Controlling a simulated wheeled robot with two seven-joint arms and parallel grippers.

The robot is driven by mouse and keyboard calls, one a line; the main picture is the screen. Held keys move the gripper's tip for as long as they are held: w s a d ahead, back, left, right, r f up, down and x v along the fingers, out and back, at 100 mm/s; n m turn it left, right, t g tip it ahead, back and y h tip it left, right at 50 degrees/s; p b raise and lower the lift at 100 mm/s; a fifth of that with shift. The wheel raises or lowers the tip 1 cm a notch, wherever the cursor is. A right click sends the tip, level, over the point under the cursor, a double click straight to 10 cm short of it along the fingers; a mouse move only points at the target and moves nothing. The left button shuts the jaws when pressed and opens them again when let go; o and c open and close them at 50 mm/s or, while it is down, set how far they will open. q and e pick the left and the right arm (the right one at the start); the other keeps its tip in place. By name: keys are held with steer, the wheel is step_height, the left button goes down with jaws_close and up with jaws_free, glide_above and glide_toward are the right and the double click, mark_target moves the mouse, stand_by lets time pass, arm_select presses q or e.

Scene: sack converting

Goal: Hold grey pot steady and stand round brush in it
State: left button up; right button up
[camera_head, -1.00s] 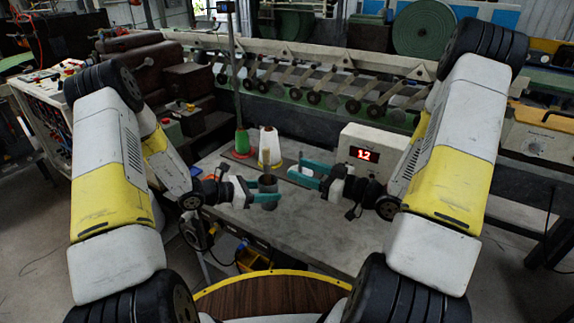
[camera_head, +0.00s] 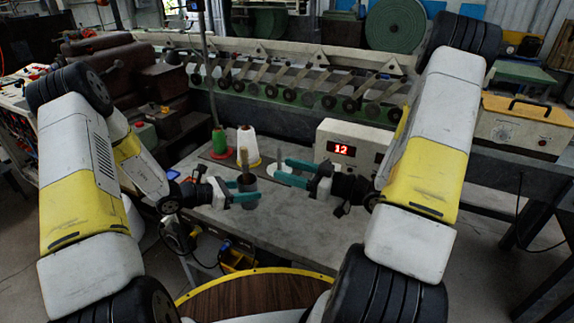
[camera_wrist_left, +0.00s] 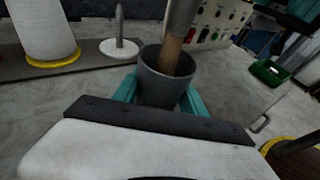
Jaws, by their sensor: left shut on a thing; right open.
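The grey pot (camera_head: 248,188) stands upright on the grey bench; it also shows in the left wrist view (camera_wrist_left: 163,87). My left gripper (camera_head: 245,197) is shut on the pot, with a teal finger on each side. The round brush (camera_head: 244,163) stands in the pot with its wooden handle (camera_wrist_left: 170,55) down inside, leaning slightly. Its upper end is cut off in the left wrist view. My right gripper (camera_head: 286,173) is open and empty, to the right of the pot and apart from the brush.
Behind the pot a dark board bears a white cone (camera_head: 247,145) with a yellow base, a green spool (camera_head: 219,140) and a spindle on a white disc (camera_wrist_left: 119,45). A box with a red display (camera_head: 342,149) stands at the back right. The bench front (camera_head: 270,228) is clear.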

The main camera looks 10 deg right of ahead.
arm_select(q)
steer(key=o, duration=1.4)
steer(key=shift+a, duration=0.1)
